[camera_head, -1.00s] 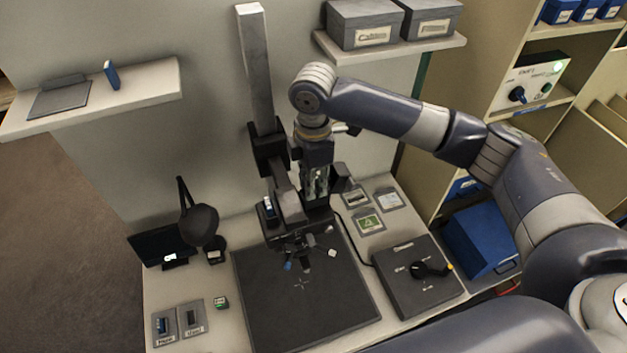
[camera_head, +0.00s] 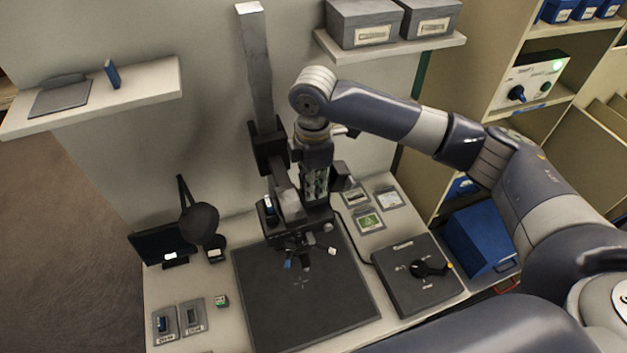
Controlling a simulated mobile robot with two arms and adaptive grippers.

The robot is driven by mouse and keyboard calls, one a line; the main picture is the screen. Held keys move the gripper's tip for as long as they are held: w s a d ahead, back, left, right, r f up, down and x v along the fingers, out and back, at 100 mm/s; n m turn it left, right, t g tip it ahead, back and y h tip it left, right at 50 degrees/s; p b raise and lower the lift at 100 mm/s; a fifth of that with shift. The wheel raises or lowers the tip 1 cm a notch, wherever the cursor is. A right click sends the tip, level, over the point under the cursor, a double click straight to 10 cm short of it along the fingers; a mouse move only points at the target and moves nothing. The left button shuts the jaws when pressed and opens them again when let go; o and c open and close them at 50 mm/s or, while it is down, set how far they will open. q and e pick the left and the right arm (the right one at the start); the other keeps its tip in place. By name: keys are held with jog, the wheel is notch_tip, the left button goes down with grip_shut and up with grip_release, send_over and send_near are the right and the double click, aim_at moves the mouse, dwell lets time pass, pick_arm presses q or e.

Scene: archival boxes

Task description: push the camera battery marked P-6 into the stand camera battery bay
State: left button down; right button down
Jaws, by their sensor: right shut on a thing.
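The copy-stand camera (camera_head: 291,208) hangs on the stand column (camera_head: 254,70) above the dark baseboard (camera_head: 300,310). I cannot make out the P-6 marking or the battery bay opening. Another blue piece (camera_head: 162,324) lies in a small grey tray at the front left. My left gripper is not in view.
A desk lamp (camera_head: 200,222) and a small screen (camera_head: 160,246) stand left of the baseboard. A shelf with grey boxes (camera_head: 365,22) hangs behind my right arm.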

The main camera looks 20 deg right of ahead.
aim_at(315, 204)
jog(key=shift+s+f+b, duration=0.15)
jog(key=shift+s+f, duration=0.25)
jog(key=shift+f, duration=0.3)
jog(key=shift+s+f+b, duration=0.15)
jog(key=shift+s+f, duration=0.2)
jog(key=shift+f, duration=0.3)
dwell(0.3)
jog(key=c, duration=1.4)
grip_release()
jog(key=shift+o, duration=0.2)
jog(key=shift+w+f, duration=0.25)
jog(key=shift+w, duration=0.15)
jog(key=shift+o, duration=0.3)
jog(key=shift+w+f, duration=0.1)
jog(key=shift+w, duration=0.2)
jog(key=shift+c, duration=0.3)
jog(key=shift+s+r, duration=0.15)
jog(key=shift+r, duration=0.05)
jog(key=shift+r, duration=0.1)
